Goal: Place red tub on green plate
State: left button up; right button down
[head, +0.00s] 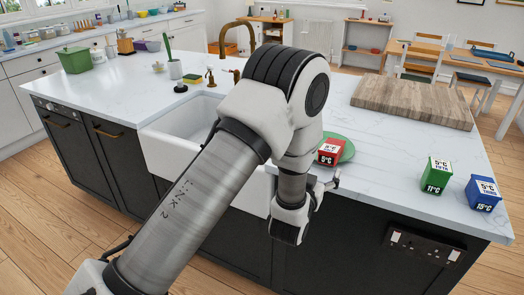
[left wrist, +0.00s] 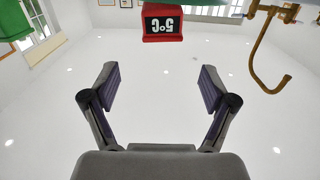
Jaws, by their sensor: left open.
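The red tub (head: 330,152), with a black and white label, stands on the left part of the green plate (head: 347,151) on the white counter. In the left wrist view, which is upside down, the red tub (left wrist: 167,24) shows at the top middle, with a strip of the plate (left wrist: 205,11) beside it. My left gripper (head: 325,187) is at the counter's front edge, just in front of the tub. Its fingers (left wrist: 158,80) are spread apart with nothing between them, and the tub is beyond the fingertips. My right gripper is not in view.
A green tub (head: 436,176) and a blue tub (head: 482,193) stand on the counter at the right. A wooden board (head: 413,101) lies behind the plate. The sink (head: 178,143) and brass tap (head: 222,40) are left of the plate. Counter between plate and green tub is clear.

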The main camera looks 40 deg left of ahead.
pick_arm(q)
jog(key=s+d+f+m+g+h, duration=0.1)
jog(key=s+f+g, duration=0.4)
jog(key=f, duration=0.5)
jog(key=s+f+g+h, duration=0.1)
jog(key=s+f+g, duration=0.2)
jog(key=s+f, duration=0.45)
jog(key=s+d+f+g, duration=0.1)
jog(key=s+f+g, duration=0.2)
jog(key=s, duration=0.5)
jog(key=s+f+g+h, duration=0.1)
jog(key=s+f+g, duration=0.2)
jog(key=s+f, duration=0.3)
jog(key=s+d+f+m+g+h, duration=0.1)
jog(key=s+f+g, duration=0.2)
jog(key=s, duration=0.7)
jog(key=shift+d+f+g, duration=0.3)
jog(key=shift+f, duration=0.4)
